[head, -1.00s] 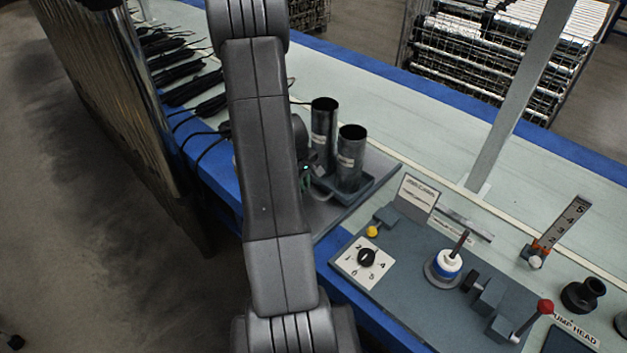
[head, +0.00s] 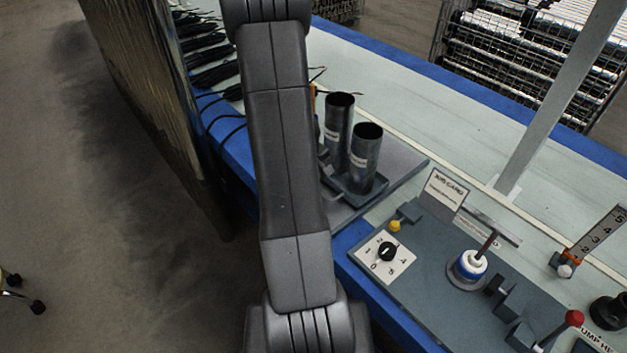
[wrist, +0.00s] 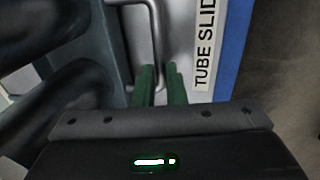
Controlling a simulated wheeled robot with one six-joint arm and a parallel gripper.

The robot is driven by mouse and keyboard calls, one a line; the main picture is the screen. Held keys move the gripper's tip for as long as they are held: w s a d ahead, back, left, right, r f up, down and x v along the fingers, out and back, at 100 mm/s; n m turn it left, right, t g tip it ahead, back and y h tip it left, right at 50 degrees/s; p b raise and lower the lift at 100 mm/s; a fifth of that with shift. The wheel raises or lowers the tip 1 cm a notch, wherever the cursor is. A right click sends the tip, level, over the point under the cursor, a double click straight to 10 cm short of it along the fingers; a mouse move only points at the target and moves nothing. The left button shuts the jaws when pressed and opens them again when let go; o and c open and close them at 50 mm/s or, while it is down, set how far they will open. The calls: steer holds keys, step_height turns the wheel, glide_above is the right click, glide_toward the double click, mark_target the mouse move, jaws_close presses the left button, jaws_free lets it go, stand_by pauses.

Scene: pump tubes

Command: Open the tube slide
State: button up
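The tube slide is a dark tray (head: 378,190) on a grey plate. It carries two upright dark cylinders (head: 362,160), partly hidden behind my arm in the head view. In the wrist view a bent metal handle (wrist: 159,35) runs down between the two green fingers of my gripper (wrist: 160,86). The fingers are close together with the handle bar between them, and look shut on it. A white label reading "TUBE SLID" (wrist: 204,45) is right of the handle. Large dark cylinders (wrist: 50,100) fill the left side.
The control panel with a numbered dial (head: 387,252), a yellow knob (head: 395,226) and a red-knobbed lever (head: 574,318) is to the right. Black cables (head: 212,70) lie on the left of the bench. A shiny panel (head: 150,100) hangs beyond my arm's left. Floor is open at left.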

steer(key=o, duration=0.4)
steer(key=shift+r, duration=0.1)
step_height(320, 180, up, 13)
steer(key=s+a+p, duration=0.1)
steer(key=a+p, duration=0.1)
steer(key=shift+s+r, duration=0.2)
steer(key=shift+s, duration=0.05)
steer(key=f, duration=0.4)
steer(key=w+d+f+b, duration=0.1)
steer(key=f, duration=0.4)
steer(key=d+f+b, duration=0.1)
steer(key=f, duration=0.3)
steer(key=shift+w+f, duration=0.25)
steer(key=shift+f, duration=0.1)
steer(key=shift+d, duration=0.1)
steer(key=shift+r, duration=0.15)
